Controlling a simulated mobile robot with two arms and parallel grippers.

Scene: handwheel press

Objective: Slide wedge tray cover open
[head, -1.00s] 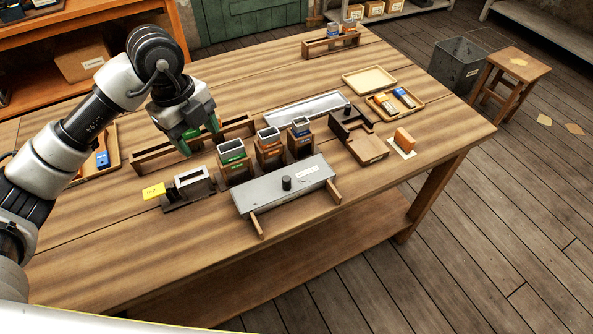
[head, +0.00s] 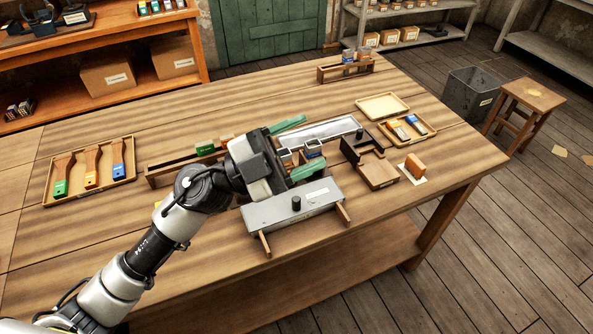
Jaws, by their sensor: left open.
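A long grey metal cover (head: 292,208) with a black knob (head: 296,203) on top lies near the front edge of the table. It rests on two wooden rails that stick out toward the front. My left gripper (head: 299,147) is open, with its green fingers spread, just behind the cover. It is over or beside small open-topped boxes (head: 313,149), which it partly hides. I cannot tell whether it touches them. What lies under the cover is hidden. My right gripper is not in view.
A shallow metal tray (head: 345,124) lies behind the gripper. A wooden block fixture (head: 378,172) and an orange-brown block (head: 415,166) are to the right. A tray with coloured-tipped pieces (head: 88,197) lies at left. The table's front left is mostly clear.

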